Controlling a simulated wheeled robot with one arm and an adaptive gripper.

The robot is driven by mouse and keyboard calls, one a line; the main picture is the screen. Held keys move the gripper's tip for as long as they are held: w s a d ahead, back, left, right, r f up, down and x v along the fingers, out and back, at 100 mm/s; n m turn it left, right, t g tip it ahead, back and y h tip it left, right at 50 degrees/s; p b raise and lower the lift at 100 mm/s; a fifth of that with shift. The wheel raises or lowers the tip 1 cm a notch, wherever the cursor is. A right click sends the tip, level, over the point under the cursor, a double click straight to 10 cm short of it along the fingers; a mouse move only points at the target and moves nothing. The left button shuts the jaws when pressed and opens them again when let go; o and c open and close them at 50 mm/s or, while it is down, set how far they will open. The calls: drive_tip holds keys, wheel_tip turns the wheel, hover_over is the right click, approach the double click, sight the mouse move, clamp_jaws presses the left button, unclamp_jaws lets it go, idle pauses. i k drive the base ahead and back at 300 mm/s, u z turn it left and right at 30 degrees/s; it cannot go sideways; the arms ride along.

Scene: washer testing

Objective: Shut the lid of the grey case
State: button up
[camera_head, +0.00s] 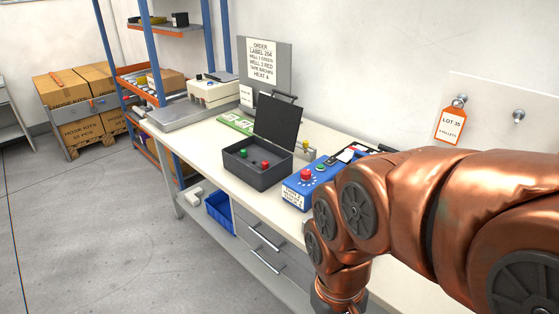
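The grey case (259,173) stands on the cream workbench, left of the blue control box. Its dark lid (278,124) is open and stands nearly upright at the back, leaning a little. A green and a red piece lie inside the case. My copper-coloured arm reaches in from the right, at the front of the bench, and bends downward at the picture's lower edge. My gripper is below the picture and does not show. Nothing of mine touches the case or the lid.
A blue control box (301,192) with a red button stands close right of the case. A green board (236,122) and a pale machine (213,92) are further left on the bench. An order sign (262,60) stands behind. The floor in front is clear.

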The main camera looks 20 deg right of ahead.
sight(277, 121)
drive_tip(key=u, duration=0.1)
drive_tip(key=i, duration=0.9)
drive_tip(key=u, duration=0.1)
